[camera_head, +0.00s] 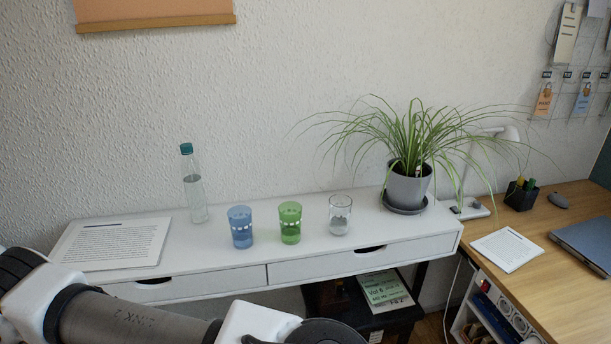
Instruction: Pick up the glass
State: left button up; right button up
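A clear glass (340,214) stands upright on the white shelf table (300,262). A green glass (290,222) stands to its left, and a blue glass (240,227) stands further left. The three stand apart in a row. My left arm comes in from the lower left and crosses the bottom of the picture, below and in front of the table. No gripper fingers can be made out in this view, and my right arm does not show.
A bottle with a teal cap (194,184) stands behind the blue glass. A printed sheet or tablet (112,244) lies at the left end. A potted plant (408,185) stands at the right end. A wooden desk (545,280) with a laptop (585,243) is at right.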

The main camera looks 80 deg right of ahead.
aim_at(239, 216)
jog(key=z, duration=2.2)
